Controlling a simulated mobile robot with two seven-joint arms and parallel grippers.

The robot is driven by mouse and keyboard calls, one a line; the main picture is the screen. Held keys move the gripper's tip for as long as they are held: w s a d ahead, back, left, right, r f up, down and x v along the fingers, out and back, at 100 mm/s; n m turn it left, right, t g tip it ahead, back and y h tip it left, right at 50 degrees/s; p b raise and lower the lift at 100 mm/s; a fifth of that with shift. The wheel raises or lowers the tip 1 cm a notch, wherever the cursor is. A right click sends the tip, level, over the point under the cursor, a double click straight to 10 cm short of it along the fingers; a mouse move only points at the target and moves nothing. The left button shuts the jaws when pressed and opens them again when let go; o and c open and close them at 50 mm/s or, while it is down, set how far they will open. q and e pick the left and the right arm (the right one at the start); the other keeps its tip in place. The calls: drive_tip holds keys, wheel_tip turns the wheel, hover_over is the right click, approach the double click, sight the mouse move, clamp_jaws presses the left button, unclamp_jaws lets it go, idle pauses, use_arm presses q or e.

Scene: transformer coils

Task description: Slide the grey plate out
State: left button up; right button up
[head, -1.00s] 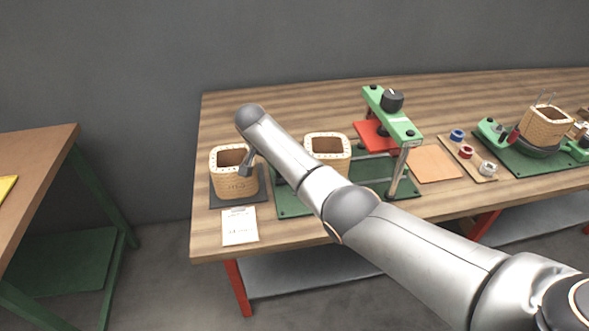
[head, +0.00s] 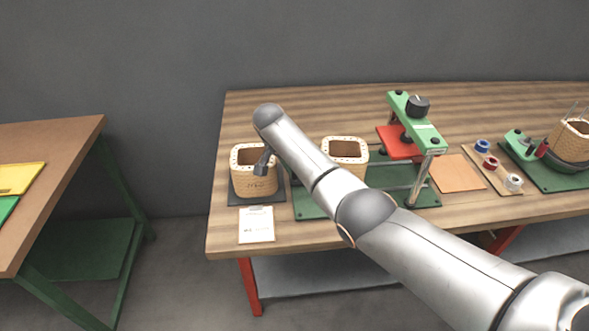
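The grey plate (head: 237,198) is a dark flat square at the left end of the wooden bench. A tan wound coil (head: 251,181) with a square opening stands upright on it and hides most of it. My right arm reaches in from the lower right. My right gripper (head: 262,164) is at the right side of this coil's rim, above the plate. Its fingers are small and partly hidden, so I cannot tell whether they grip the coil wall. My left gripper is not in view.
Right of the plate, a green base (head: 313,205) carries a second coil (head: 345,150) and a green clamp frame (head: 415,121). A paper card (head: 256,226) lies in front of the plate. A brown table (head: 60,144) at left holds yellow (head: 20,178) and green sheets; a floor gap separates the tables.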

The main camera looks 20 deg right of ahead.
drive_tip(key=v, duration=1.2)
drive_tip(key=shift+r+p, duration=0.2)
drive_tip(key=shift+p, duration=0.15)
drive_tip(key=shift+s+a, duration=0.1)
drive_tip(key=shift+s, duration=0.1)
